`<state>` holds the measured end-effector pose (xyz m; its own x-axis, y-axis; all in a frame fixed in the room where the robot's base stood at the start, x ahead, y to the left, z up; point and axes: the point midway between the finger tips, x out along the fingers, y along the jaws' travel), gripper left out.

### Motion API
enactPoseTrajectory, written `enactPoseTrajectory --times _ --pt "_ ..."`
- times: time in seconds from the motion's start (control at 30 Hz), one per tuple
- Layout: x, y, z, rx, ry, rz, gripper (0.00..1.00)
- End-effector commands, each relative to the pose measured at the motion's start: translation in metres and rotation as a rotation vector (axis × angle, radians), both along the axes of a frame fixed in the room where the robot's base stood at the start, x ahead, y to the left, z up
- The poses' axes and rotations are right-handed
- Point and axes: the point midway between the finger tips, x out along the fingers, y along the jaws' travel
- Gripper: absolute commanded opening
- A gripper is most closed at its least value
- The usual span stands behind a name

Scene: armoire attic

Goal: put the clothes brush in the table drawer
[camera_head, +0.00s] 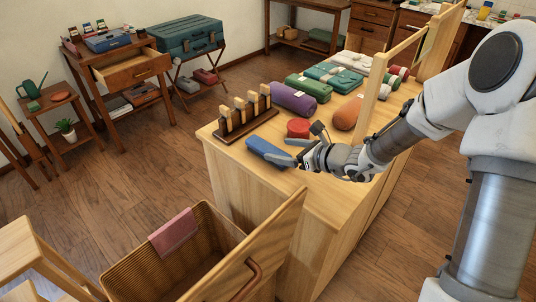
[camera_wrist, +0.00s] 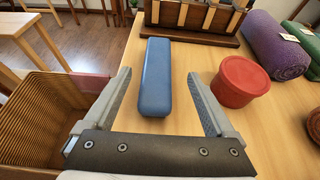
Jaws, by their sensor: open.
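My gripper (camera_head: 285,152) is open and empty over the near end of the wooden counter. A plain blue, long, rounded block (camera_head: 268,152) lies on the counter just beyond it. In the wrist view this blue block (camera_wrist: 156,75) lies lengthwise between my fingers, apart from both. I see no bristles on it and cannot tell whether it is the clothes brush. A dark rack (camera_head: 245,115) behind it holds several upright pieces with pale tops and dark parts, possibly brushes. The table drawer (camera_head: 138,72) is pulled open on the small table at the back left.
A red round tub (camera_head: 298,128) stands right of the blue block. Rolled textiles, including a purple one (camera_head: 293,99), lie further back. A wicker basket (camera_head: 160,270) with a pink cloth and a raised wooden panel (camera_head: 262,250) stand before the counter. Floor left of the counter is open.

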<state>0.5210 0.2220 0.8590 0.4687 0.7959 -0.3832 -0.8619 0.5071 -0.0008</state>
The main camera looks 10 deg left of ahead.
Motion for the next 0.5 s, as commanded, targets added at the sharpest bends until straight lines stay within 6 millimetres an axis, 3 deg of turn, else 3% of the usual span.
enactPoseTrajectory --times 0.27,0.5 --pt "0.006 0.015 -0.008 0.001 0.0 0.002 0.9" --pt "0.021 0.044 -0.023 0.003 0.0 0.001 0.9"
